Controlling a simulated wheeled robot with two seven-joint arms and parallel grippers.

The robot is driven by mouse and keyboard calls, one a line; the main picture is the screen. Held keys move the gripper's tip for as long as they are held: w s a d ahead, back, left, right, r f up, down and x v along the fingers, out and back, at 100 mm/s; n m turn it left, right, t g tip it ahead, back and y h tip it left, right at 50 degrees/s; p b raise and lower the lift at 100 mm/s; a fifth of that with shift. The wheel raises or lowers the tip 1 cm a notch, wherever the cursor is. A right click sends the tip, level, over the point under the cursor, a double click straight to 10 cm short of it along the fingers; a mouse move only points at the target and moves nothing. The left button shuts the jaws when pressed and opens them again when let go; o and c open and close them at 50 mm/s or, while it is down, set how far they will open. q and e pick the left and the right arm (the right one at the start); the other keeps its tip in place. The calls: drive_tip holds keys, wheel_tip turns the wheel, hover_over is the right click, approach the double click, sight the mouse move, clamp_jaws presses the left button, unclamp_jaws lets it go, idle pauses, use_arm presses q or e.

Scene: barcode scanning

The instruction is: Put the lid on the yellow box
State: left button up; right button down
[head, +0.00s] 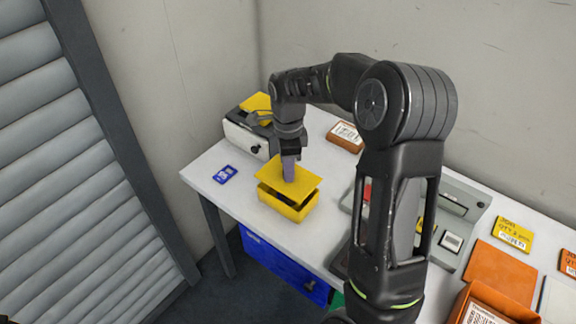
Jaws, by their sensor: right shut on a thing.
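The yellow box (287,211) stands near the front edge of the white table, with a dark interior showing through a gap under its lid. The yellow lid (305,183) is over the box, slightly tilted and turned against the rim, with a gap at the front. My right gripper (289,177) points down from above and is shut on the lid near its middle. The exact grip is hard to see. My left gripper is not in view.
A white device (246,135) with a yellow top stands behind the box. A blue card (225,174) lies to the left. Orange boxes and a grey device (462,200) are at the right. A blue bin (284,268) is below the table.

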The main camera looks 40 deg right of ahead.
drive_tip(key=shift+f+b, duration=0.95)
drive_tip(key=shift+f, duration=0.85)
drive_tip(key=shift+f, duration=0.2)
idle(0.4)
drive_tip(key=c, duration=1.1)
unclamp_jaws()
drive_tip(key=shift+o, duration=0.3)
drive_tip(key=o, duration=0.4)
drive_tip(key=shift+o, duration=0.2)
drive_tip(key=shift+r, duration=0.15)
